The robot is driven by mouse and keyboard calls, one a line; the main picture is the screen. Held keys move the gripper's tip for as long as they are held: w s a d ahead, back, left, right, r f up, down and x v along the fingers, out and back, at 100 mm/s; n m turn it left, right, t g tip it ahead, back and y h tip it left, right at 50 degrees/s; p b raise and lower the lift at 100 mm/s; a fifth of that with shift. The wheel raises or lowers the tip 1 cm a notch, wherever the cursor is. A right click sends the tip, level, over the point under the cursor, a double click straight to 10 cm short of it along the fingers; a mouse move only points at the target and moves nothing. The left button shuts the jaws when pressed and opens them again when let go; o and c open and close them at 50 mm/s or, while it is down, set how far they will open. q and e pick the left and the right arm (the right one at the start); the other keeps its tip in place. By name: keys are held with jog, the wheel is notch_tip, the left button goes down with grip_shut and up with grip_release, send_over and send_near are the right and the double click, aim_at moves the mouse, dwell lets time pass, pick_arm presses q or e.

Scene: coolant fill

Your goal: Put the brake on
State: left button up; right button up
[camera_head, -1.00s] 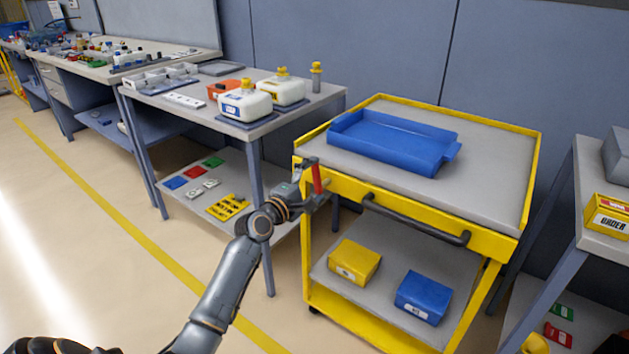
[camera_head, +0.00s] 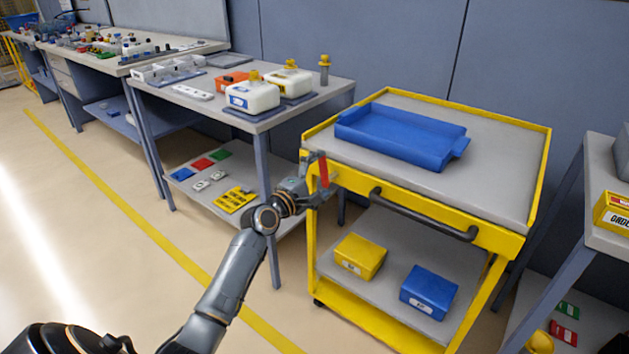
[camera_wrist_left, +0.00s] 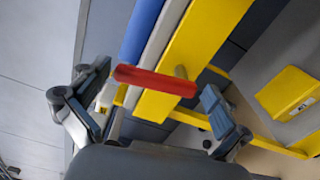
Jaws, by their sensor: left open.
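The brake is a red lever (camera_head: 323,171) at the front left corner of the yellow cart (camera_head: 420,208). In the head view it stands nearly upright. In the left wrist view the red lever (camera_wrist_left: 155,80) lies across the space between my fingers, its right part near a short peg on the yellow frame. My left gripper (camera_head: 313,178) is at this corner, its fingers spread wide around the lever. The left wrist view shows the open gripper (camera_wrist_left: 152,108) with one finger toward each end of the lever. I cannot tell whether a finger touches it. My right gripper is not in view.
A blue tray (camera_head: 400,138) lies on the cart top, above a dark handle bar (camera_head: 425,216). A yellow box (camera_head: 360,256) and a blue box (camera_head: 428,291) sit on the lower shelf. A table (camera_head: 185,100) with white canisters stands close on the left.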

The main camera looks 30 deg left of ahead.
pick_arm(q)
jog(key=s, duration=1.1)
jog(key=shift+s+a, duration=0.35)
jog(key=shift+a, duration=0.1)
